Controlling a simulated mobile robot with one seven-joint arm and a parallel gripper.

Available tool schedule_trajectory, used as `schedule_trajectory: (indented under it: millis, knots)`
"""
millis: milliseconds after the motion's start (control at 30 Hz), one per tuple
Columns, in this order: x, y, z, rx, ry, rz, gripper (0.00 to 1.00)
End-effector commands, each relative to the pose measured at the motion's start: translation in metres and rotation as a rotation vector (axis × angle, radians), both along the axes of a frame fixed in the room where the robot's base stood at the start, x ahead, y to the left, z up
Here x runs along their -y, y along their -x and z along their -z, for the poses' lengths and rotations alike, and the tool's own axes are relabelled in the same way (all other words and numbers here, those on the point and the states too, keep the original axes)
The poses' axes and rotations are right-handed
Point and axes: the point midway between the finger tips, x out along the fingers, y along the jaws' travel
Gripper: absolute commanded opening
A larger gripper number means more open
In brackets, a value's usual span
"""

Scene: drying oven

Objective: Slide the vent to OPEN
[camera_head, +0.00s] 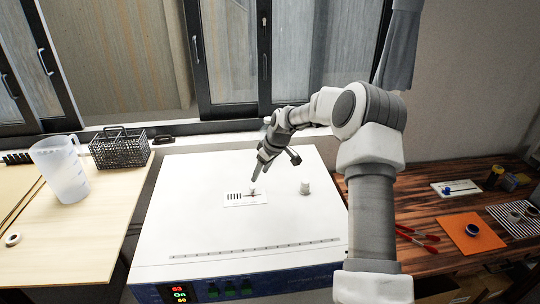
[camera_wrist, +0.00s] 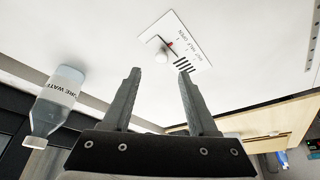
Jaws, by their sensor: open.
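The vent is a white label plate (camera_head: 236,200) on top of the white oven (camera_head: 190,225), with a row of black slots and a small pale round knob (camera_head: 252,191). In the wrist view the plate (camera_wrist: 195,42) carries words including HALF and OPEN, and the knob (camera_wrist: 162,54) has a red mark beside it. The knob's exact setting is hard to read. My gripper (camera_head: 259,177) is just above the knob in the head view. In the wrist view its fingers (camera_wrist: 160,73) are apart and empty, with the knob showing beyond the gap between the tips.
A water bottle (camera_wrist: 58,100) shows left of my fingers. A clear jug (camera_head: 62,170) and black wire basket (camera_head: 120,150) are on the left bench. The oven's front top is clear.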

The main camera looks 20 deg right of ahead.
Motion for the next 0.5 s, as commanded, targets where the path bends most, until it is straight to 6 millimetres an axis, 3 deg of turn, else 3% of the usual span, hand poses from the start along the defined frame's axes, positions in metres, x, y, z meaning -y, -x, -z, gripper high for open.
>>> schedule_trajectory:
  millis: [300, 500]
  knots:
    - [0.017, 0.023, -0.067, 0.004, 0.003, 0.002, 0.59]
    - [0.022, 0.031, -0.09, 0.002, 0.002, 0.001, 0.59]
